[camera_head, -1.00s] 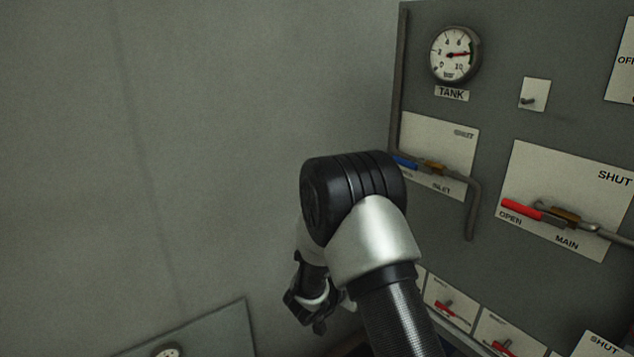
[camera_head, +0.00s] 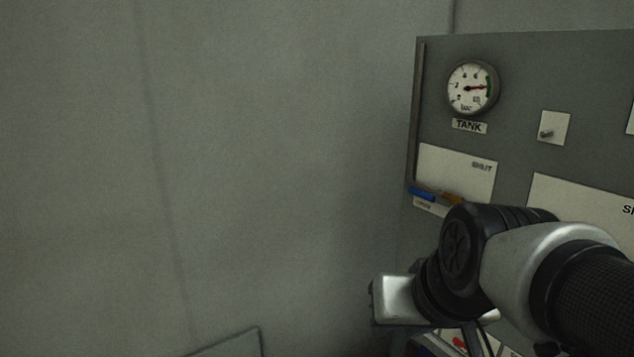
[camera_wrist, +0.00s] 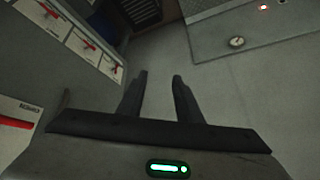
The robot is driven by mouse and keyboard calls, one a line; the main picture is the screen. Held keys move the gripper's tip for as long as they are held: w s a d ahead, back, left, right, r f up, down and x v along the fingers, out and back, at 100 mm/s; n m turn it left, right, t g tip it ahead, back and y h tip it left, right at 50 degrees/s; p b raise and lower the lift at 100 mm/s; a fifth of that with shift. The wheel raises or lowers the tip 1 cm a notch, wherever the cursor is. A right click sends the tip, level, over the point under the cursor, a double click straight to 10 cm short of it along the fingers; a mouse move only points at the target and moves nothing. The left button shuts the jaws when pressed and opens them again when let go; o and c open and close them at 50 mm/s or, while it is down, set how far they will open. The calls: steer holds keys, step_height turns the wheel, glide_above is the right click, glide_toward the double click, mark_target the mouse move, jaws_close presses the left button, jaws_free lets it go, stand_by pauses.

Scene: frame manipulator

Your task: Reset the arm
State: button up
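My arm fills the lower right of the head view, bent in front of the grey valve panel (camera_head: 520,100). My gripper (camera_wrist: 160,76) shows in the wrist view with its two dark fingers apart and nothing between them. In the head view the gripper's fingers are hidden behind the arm. A small green light glows on the gripper body in the wrist view.
The panel carries a TANK gauge (camera_head: 472,88), a small switch plate (camera_head: 554,128) and a blue-handled valve (camera_head: 424,195) just above my arm. Red-handled levers (camera_wrist: 80,43) show at left in the wrist view. A grey wall (camera_head: 270,170) fills the left, with clear space before it.

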steer(key=s+d+h, duration=0.1)
steer(key=s+d, duration=0.2)
steer(key=s, duration=0.3)
step_height(320, 180, up, 15)
steer(key=g+p, duration=0.1)
steer(key=p, duration=1.4)
steer(key=shift+w+a+p, duration=0.15)
steer(key=shift+a+p, duration=0.05)
steer(key=shift+p, duration=0.15)
